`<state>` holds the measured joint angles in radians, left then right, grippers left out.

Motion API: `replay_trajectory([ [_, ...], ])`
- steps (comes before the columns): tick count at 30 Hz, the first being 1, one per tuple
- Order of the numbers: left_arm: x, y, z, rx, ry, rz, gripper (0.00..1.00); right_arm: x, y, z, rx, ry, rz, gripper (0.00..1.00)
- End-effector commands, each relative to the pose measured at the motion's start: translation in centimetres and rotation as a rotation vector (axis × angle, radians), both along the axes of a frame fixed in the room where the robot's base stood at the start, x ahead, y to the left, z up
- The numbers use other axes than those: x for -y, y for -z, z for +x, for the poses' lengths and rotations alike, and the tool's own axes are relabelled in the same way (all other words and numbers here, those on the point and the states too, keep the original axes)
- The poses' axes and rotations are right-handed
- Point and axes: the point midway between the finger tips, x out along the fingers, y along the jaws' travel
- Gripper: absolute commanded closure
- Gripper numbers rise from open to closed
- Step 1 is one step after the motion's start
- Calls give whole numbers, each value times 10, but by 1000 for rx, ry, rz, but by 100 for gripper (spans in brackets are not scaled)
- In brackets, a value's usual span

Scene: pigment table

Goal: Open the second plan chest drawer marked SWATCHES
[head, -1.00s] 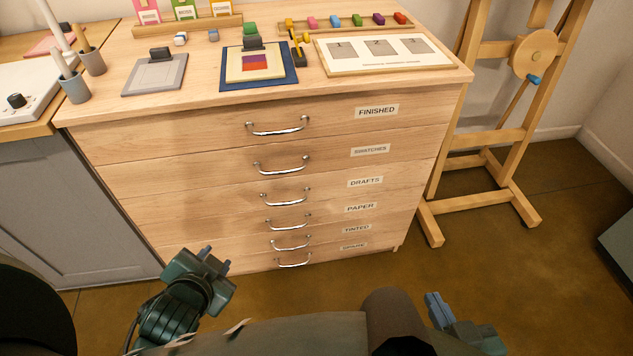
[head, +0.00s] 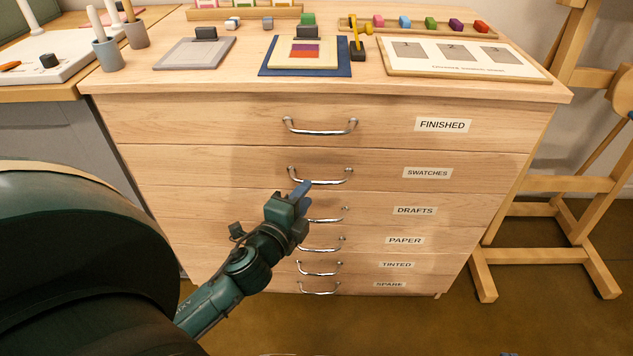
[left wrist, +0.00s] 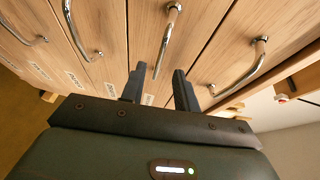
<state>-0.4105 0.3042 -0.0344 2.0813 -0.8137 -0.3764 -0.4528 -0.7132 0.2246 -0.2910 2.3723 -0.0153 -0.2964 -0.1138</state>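The plan chest (head: 215,150) has a stack of labelled drawers, all closed. The SWATCHES drawer (head: 375,165) is second from the top, with its label (head: 428,173) at right and a curved metal handle (head: 335,182). My left gripper (head: 303,197) is open and empty, its fingertips just in front of and below that handle, partly covering the DRAFTS handle below. In the left wrist view, the two fingers (left wrist: 160,88) are apart, and the SWATCHES handle (left wrist: 168,40) lies ahead between their lines, apparently not gripped. Only a sliver of my right gripper (head: 508,353) shows at the bottom edge.
The FINISHED handle (head: 320,132) is above. The chest top holds a blue mat (head: 340,70), a grey plate (head: 172,55), a numbered board (head: 460,72) and colour blocks. A wooden easel (head: 550,185) stands at right. The floor between chest and easel is clear.

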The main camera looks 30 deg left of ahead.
Motion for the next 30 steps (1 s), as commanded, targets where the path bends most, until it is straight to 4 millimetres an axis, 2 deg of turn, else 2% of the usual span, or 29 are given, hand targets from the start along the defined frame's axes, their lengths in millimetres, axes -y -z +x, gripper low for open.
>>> replay_trajectory([
  [1, -2, 0, 12, 3, 0, 4, 69, 0, 1, 0, 2, 0, 0, 100],
  [6, -7, 5, 40, 1, -1, 1, 69, 0, 2, 1, 21, -1, -1, 100],
  [12, -9, 7, 57, 0, -1, -2, 69, -1, 1, 2, 35, -1, 1, 100],
  [22, -10, 7, 59, -1, -1, -2, 69, -1, 1, 1, 40, -3, 3, 100],
  [30, -9, 7, 59, -1, -1, -2, 91, -2, 1, 1, 40, -5, 2, 100],
])
